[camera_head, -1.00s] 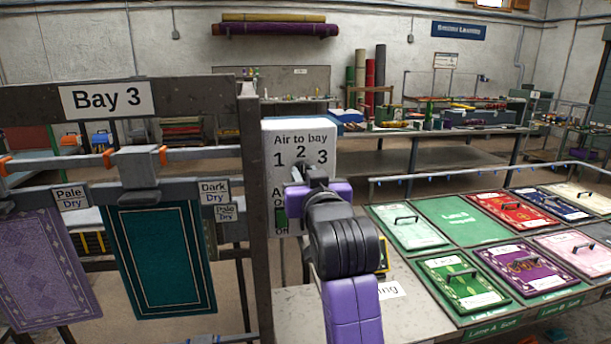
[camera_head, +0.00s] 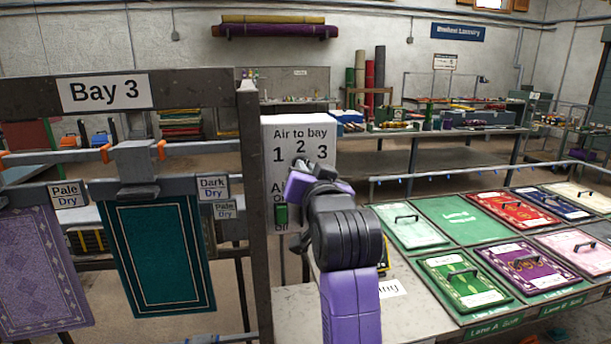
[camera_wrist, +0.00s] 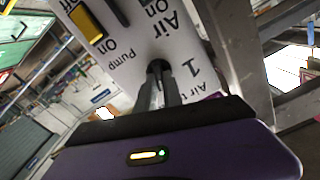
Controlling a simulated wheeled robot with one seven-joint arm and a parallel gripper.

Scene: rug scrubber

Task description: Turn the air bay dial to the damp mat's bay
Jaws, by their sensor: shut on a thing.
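The white control panel (camera_head: 320,132) reads "Air to bay" with 1, 2 and 3 in an arc. My gripper (camera_head: 301,166) is shut on the air bay dial below the numbers, tilted down to the right. In the wrist view the fingers (camera_wrist: 158,90) close on the dark dial (camera_wrist: 157,66) near the "1". The fingers hide most of it, so I cannot tell which number it points to. A teal mat (camera_head: 158,255) and a pale purple mat (camera_head: 38,265) hang under the "Bay 3" sign (camera_head: 104,92). I cannot tell whether either is damp.
A green switch (camera_head: 281,214) is on the panel's lower left; a yellow switch (camera_wrist: 88,25) shows in the wrist view. A dark post (camera_head: 255,230) stands just left of the panel.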

